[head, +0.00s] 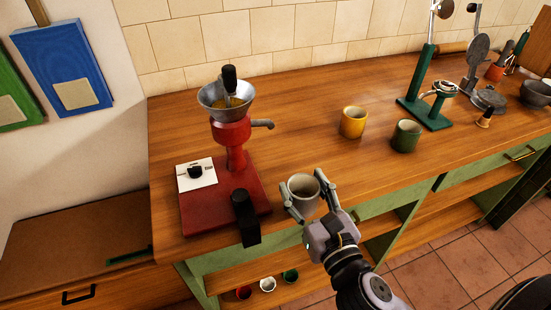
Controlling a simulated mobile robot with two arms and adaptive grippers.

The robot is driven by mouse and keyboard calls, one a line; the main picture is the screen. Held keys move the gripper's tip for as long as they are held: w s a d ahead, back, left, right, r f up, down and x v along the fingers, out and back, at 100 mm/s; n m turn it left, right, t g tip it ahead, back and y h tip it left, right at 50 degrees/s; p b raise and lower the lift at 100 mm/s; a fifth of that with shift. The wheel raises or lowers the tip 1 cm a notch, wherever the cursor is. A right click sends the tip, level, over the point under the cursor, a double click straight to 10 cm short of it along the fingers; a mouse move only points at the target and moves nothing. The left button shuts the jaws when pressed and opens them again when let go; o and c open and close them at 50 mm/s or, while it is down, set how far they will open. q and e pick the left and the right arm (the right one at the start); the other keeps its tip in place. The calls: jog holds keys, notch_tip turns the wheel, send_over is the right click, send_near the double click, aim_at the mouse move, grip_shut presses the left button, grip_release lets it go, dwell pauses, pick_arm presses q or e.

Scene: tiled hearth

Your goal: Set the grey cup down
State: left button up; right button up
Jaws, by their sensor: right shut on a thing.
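The grey cup (304,207) is upright between the fingers of my right gripper (310,200), near the front edge of the wooden counter (300,120). The gripper is shut on the cup from the front, one finger on each side. I cannot tell whether the cup's base touches the counter, because the gripper hides part of it. My left gripper is not in the head view.
A red grinder (232,135) with a metal hopper stands left of the cup. A yellow cup (353,122) and a green cup (405,136) stand behind right. A green lever press (425,105) stands farther right. Bare counter lies behind the grey cup.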

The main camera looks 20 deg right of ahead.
jog(key=shift+s+a+f, duration=0.1)
jog(key=shift+s+a, duration=0.05)
jog(key=shift+s, duration=0.05)
jog(key=shift+w, duration=0.25)
jog(key=w, duration=0.9)
jog(key=w+p, duration=0.1)
jog(key=w, duration=0.4)
jog(key=shift+a, duration=0.3)
jog(key=w, duration=0.2)
jog(key=shift+w, duration=0.4)
jog(key=shift+w+a+f, duration=0.1)
jog(key=shift+w+f, duration=0.15)
jog(key=shift+f, duration=0.55)
jog(key=shift+s+r, duration=0.1)
